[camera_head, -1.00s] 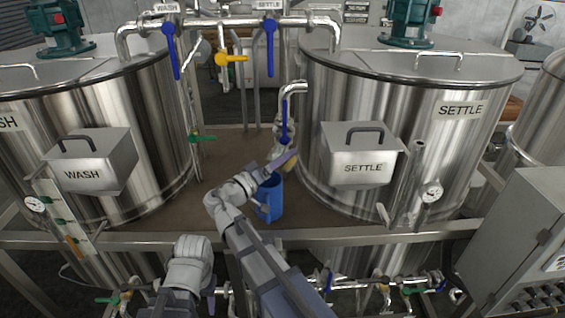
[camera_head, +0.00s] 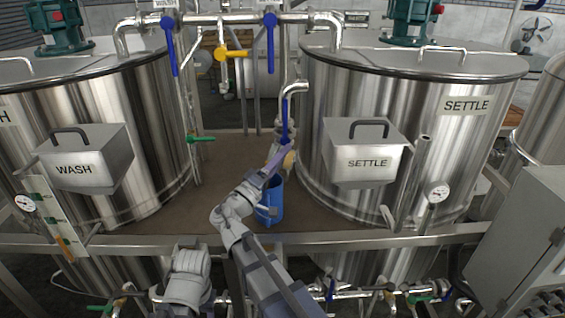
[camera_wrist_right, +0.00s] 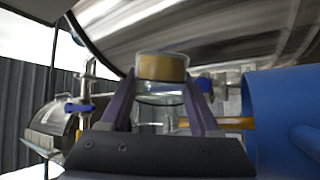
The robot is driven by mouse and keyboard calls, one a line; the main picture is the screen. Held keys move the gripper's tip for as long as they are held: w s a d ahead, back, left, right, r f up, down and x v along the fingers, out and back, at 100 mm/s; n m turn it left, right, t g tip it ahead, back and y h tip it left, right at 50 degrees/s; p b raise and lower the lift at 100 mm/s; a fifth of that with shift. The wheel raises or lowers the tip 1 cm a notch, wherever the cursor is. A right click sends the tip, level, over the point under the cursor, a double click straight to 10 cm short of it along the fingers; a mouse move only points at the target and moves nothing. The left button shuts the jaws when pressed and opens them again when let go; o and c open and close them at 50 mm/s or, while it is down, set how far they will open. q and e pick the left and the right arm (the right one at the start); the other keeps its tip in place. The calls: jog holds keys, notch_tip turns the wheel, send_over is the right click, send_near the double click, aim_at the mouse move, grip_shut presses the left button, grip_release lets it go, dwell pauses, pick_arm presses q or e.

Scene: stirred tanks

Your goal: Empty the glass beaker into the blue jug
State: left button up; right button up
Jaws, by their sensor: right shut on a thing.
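The blue jug (camera_head: 271,208) stands on the brown platform between the two tanks, partly hidden by my right wrist. It also fills the right side of the right wrist view (camera_wrist_right: 282,105). My right gripper (camera_head: 284,157) is above the jug, shut on the glass beaker (camera_head: 289,162). In the right wrist view, the clear beaker with a tan band at one end (camera_wrist_right: 162,68) sits between the purple fingers. An amber strip (camera_wrist_right: 237,123) shows between beaker and jug; I cannot tell whether it is liquid. My left gripper is not in view.
The WASH tank (camera_head: 130,150) stands left and the SETTLE tank (camera_head: 400,100) stands right, close to my gripper. A pipe with a blue-handled valve (camera_head: 285,120) hangs just behind the beaker. A metal rail (camera_head: 330,238) crosses in front. The platform left of the jug is clear.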

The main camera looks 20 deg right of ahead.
jog(key=shift+f+n+t+b, duration=0.15)
jog(key=shift+n+t+b, duration=0.25)
jog(key=shift+n, duration=0.2)
jog(key=shift+a+r+n+t+b, duration=0.1)
jog(key=shift+r+n+t+b, duration=0.1)
jog(key=shift+n+t, duration=0.25)
jog(key=shift+a+r+n+t+b, duration=0.15)
jog(key=shift+n+t, duration=0.1)
jog(key=shift+n, duration=0.4)
jog(key=n, duration=0.1)
jog(key=n+t, duration=0.1)
jog(key=n+t+y, duration=0.1)
jog(key=shift+w+a+r+n+b, duration=0.2)
jog(key=shift+r+n+b, duration=0.1)
jog(key=shift+b, duration=0.05)
jog(key=shift+w+a+r+n+t+y, duration=0.1)
jog(key=shift+r+n+t+y, duration=0.1)
jog(key=shift+n+t, duration=0.35)
jog(key=shift+w+a+r+n+t+y, duration=0.1)
jog(key=shift+n+t+y, duration=0.1)
jog(key=shift+n+t, duration=0.3)
